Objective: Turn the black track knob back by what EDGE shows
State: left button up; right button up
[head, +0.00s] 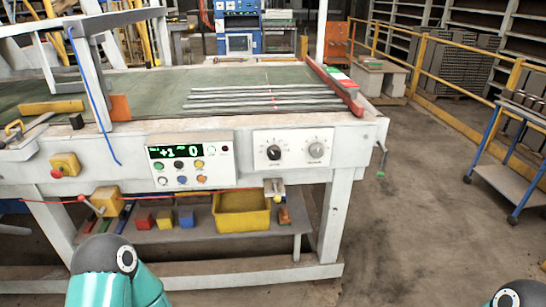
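The black knob (273,153) sits on a white panel (294,135) on the front of the machine table. A grey knob (316,150) is beside it on the right. Left of them a dark display (174,151) shows green characters that look like "+1" and "0". Its small labels are too small to read, so I cannot tell which one is EDGE. Parts of my two arms show at the bottom left and bottom right edges. Neither gripper is in view, and nothing touches the knobs.
Coloured buttons (181,167) sit below the display. A yellow bin (241,212) and small coloured blocks (164,219) are on the lower shelf. A crank handle (382,160) sticks out at the table's right corner. The floor (410,225) to the right is clear up to a blue-legged cart (515,180).

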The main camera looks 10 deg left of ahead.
aim_at(274, 152)
jog(key=z, duration=0.05)
jog(key=i, duration=0.85)
